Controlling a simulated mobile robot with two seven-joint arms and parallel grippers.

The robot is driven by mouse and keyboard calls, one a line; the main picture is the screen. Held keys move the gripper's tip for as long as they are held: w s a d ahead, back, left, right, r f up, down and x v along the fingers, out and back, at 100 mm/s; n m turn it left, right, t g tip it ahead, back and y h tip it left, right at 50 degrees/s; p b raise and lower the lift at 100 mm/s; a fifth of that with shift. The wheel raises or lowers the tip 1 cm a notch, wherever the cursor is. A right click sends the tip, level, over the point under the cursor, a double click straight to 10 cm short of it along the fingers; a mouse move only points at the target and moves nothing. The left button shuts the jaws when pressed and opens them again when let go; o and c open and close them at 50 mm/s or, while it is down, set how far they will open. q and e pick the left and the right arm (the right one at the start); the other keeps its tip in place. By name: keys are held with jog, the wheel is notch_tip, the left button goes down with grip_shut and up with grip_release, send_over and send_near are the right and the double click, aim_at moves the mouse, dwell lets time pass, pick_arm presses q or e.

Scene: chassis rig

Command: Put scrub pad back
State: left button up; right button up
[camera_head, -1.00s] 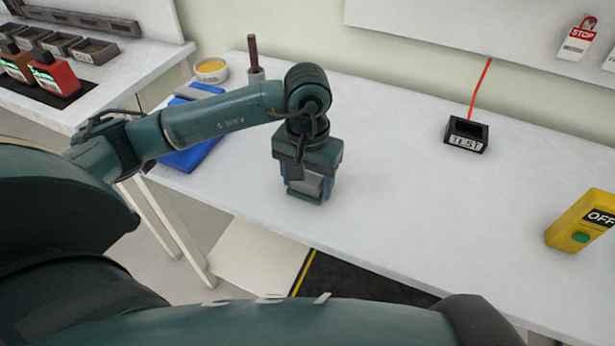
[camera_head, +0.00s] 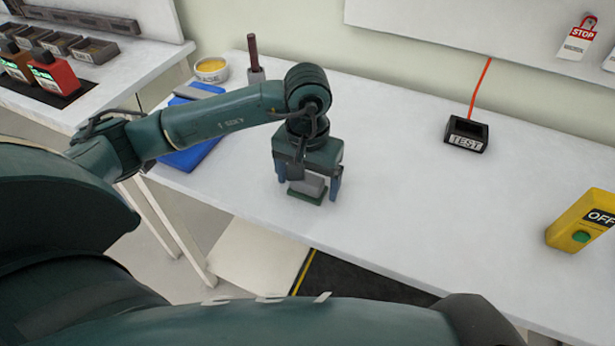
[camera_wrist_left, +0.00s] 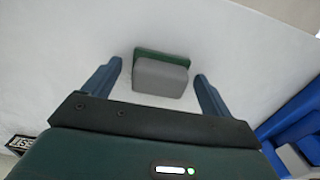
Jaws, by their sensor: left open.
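The scrub pad (camera_head: 312,186) has a grey block on top and a green layer below. It sits on the white table, and it also shows in the left wrist view (camera_wrist_left: 160,76). My left gripper (camera_head: 308,190) points down over it, fingers spread wide on either side. In the left wrist view the gripper (camera_wrist_left: 158,71) shows clear gaps between both fingers and the pad. My right gripper is not in view.
A blue mat or tray (camera_head: 178,160) lies at the table's left, partly behind my arm, with a grey item on it. A labelled round tub (camera_head: 211,70) stands behind. A black TEST box (camera_head: 466,134) and yellow OFF box (camera_head: 583,222) are right. The table's middle is clear.

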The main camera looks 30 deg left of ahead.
aim_at(308, 178)
pick_arm(q)
notch_tip(308, 178, up, 12)
jog(key=shift+b, duration=0.45)
